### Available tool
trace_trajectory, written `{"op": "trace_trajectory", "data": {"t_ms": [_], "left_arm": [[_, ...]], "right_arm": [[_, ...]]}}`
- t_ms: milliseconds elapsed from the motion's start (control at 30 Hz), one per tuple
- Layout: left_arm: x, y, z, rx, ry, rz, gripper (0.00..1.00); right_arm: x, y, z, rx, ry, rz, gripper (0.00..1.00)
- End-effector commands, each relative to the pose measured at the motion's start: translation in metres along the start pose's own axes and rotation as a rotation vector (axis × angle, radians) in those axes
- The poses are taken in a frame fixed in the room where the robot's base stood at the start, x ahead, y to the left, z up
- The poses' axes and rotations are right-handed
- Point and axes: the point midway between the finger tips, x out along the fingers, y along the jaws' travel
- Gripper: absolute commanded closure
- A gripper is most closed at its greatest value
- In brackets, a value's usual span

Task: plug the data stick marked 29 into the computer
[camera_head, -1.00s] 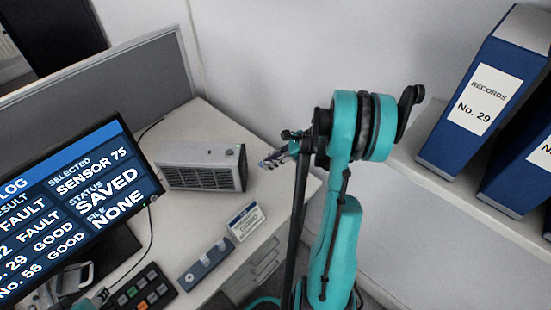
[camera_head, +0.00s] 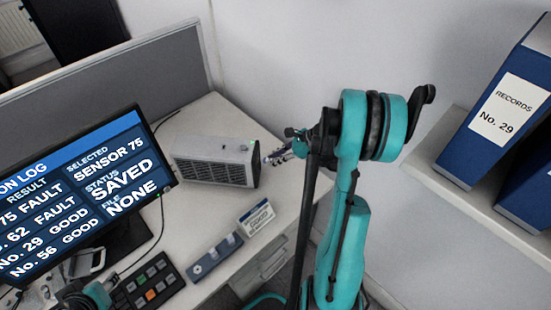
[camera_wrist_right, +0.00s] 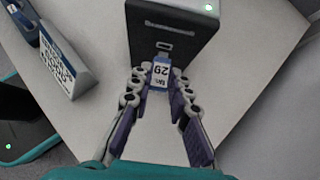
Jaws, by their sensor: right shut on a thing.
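The computer (camera_head: 215,160) is a grey box with a dark grille on the desk in the head view. Its dark end face (camera_wrist_right: 172,28) fills the top of the right wrist view, with a small slot in it. My right gripper (camera_wrist_right: 160,82) is shut on a white and blue data stick (camera_wrist_right: 160,73), whose label reads 29 upside down. The stick's far end is close to the slot; I cannot tell if they touch. In the head view the right gripper (camera_head: 275,157) is beside the computer's right end. Part of my left gripper (camera_head: 85,263) shows at lower left, its jaws unclear.
A monitor (camera_head: 75,190) stands at left, with a button pad (camera_head: 147,285) before it. A blue-grey holder (camera_head: 215,256) and a small sign (camera_head: 256,217) are near the desk's front edge. Blue binders (camera_head: 500,105) stand on a shelf at right.

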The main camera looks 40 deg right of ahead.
Motion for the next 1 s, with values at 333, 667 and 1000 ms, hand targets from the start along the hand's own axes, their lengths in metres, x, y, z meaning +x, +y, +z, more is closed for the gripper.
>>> {"op": "trace_trajectory", "data": {"t_ms": [333,667,1000], "left_arm": [[0.0002,0.0000,0.0001,0.000,0.000,0.000,0.60],[0.0017,0.0000,0.0012,0.000,0.000,0.000,0.60],[0.0021,0.0000,0.0015,0.000,0.000,0.000,0.60]], "right_arm": [[0.0023,-0.0001,0.0042,-0.001,0.003,0.003,1.00],[0.0039,0.0001,0.0051,-0.002,0.003,0.004,1.00],[0.0045,0.0001,0.0062,-0.001,0.003,0.004,1.00]]}}
